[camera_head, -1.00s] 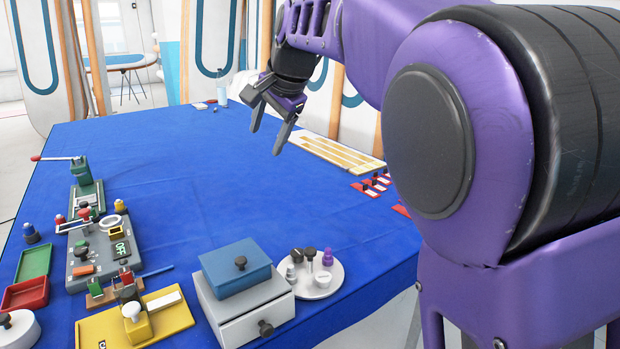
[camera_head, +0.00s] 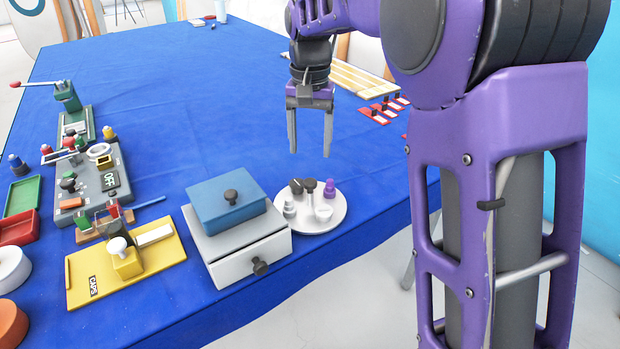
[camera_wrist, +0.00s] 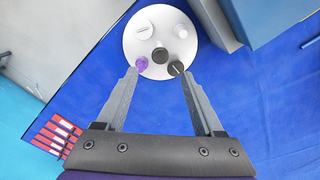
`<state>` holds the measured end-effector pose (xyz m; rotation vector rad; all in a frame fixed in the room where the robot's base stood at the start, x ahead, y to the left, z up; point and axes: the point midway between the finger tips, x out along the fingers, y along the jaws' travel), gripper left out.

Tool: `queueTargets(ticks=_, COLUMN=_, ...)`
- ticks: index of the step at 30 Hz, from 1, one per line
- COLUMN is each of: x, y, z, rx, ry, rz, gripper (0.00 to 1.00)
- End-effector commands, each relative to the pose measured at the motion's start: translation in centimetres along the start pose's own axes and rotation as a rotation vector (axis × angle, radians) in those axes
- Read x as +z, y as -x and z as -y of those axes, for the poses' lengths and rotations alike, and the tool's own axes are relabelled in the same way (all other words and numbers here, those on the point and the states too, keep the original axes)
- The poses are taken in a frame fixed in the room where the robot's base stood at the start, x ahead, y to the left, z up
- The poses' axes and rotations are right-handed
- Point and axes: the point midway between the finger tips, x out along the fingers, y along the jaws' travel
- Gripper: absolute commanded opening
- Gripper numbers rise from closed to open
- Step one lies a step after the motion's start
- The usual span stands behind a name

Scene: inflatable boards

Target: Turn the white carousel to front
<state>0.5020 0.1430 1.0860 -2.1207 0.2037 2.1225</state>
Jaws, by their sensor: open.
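The white carousel (camera_head: 336,220) is a round turntable near the table's front right edge, beside the drawer box. On it stand a dark knob on a post (camera_head: 310,187), a purple item (camera_head: 329,190), a grey bottle (camera_head: 289,209) and a white cup (camera_head: 323,213). My gripper (camera_head: 310,153) points down above and behind the carousel, open and empty. In the wrist view the carousel (camera_wrist: 137,43) lies beyond the fingertips. There the purple item (camera_wrist: 142,63) is by the left fingertip and a dark knob (camera_wrist: 176,69) by the right one; whether they touch is unclear.
Red cards (camera_head: 383,110) and pale strips (camera_head: 350,78) lie behind right. A yellow tray (camera_head: 125,275) and several devices fill the left. The middle blue cloth is free.

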Motion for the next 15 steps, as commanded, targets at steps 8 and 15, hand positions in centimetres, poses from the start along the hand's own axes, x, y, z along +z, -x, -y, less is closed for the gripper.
queueTargets(ticks=8, x=0.1, y=-5.9, z=0.0, rx=0.001, ry=0.0, rz=0.002, gripper=0.69)
queueTargets(ticks=15, x=0.0, y=-8.3, z=0.0, rx=0.0, ry=-0.001, rz=0.0, gripper=0.69)
